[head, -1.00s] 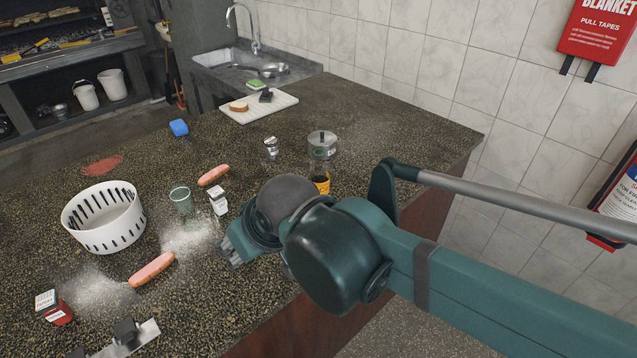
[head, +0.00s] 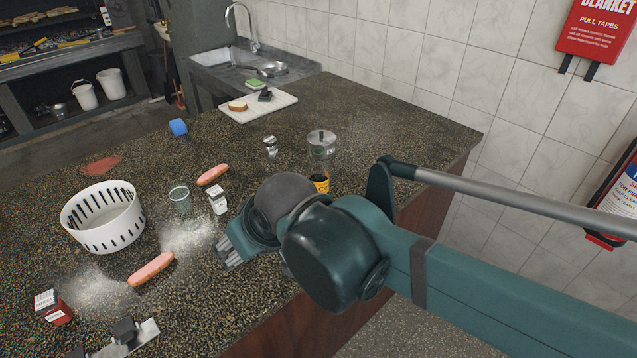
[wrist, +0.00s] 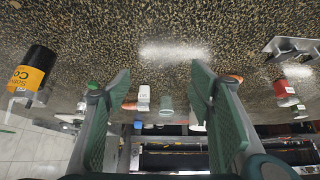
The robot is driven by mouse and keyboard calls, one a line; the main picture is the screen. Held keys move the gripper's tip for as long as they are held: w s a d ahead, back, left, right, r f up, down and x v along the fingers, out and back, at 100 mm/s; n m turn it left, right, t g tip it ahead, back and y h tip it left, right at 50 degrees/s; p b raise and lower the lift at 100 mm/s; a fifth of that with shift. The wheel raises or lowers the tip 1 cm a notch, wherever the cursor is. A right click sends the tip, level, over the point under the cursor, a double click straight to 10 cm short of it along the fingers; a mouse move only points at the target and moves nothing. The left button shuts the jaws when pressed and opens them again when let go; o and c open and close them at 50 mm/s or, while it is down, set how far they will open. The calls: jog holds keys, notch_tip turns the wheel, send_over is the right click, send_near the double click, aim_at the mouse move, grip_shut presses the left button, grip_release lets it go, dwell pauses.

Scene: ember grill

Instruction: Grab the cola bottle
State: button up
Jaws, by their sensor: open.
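The cola bottle, dark with an orange label, shows at the left edge of the wrist view (wrist: 32,72). In the head view only part of the cola bottle (head: 320,183) shows, behind my arm's wrist; its lower part is hidden. My gripper (head: 227,253) is low over the counter's front part, to the left of the bottle and nearer the camera. In the wrist view my gripper's two fingers (wrist: 160,78) are spread wide with nothing between them. The bottle is outside the fingers, beyond the left one.
A metal pot (head: 321,142) stands behind the bottle. A salt-like white shaker (head: 218,202), a green cup (head: 180,198), a sausage (head: 212,174) and a white basket (head: 104,238) are left of it. Another sausage (head: 151,269) lies in front. The counter's right back part is clear.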

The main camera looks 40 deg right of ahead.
jog(key=w+d+f+m+g+h, duration=0.25)
jog(key=w+d+m+h, duration=0.2)
jog(key=d, duration=0.55)
jog(key=m+g+h, duration=0.6)
jog(key=m+h, duration=0.6)
send_near(310, 181)
jog(key=d, duration=0.6)
jog(key=shift+a+f+m+g+h, duration=0.25)
jog(key=shift+m+g, duration=0.25)
jog(key=shift+m, duration=0.45)
jog(key=shift+a+f+m+g+h, duration=0.25)
jog(key=shift+m+g, duration=0.2)
jog(key=shift+m, duration=0.45)
jog(key=shift+d, duration=0.1)
jog(key=shift+s+d, duration=0.2)
jog(key=shift+d, duration=1.05)
jog(key=shift+d, duration=0.1)
jog(key=shift+s+d+b, duration=0.2)
jog(key=shift+d+b, duration=0.15)
jog(key=shift+d, duration=0.9)
jog(key=shift+s+d+b, duration=0.2)
jog(key=shift+d+b, duration=0.15)
jog(key=shift+d, duration=0.9)
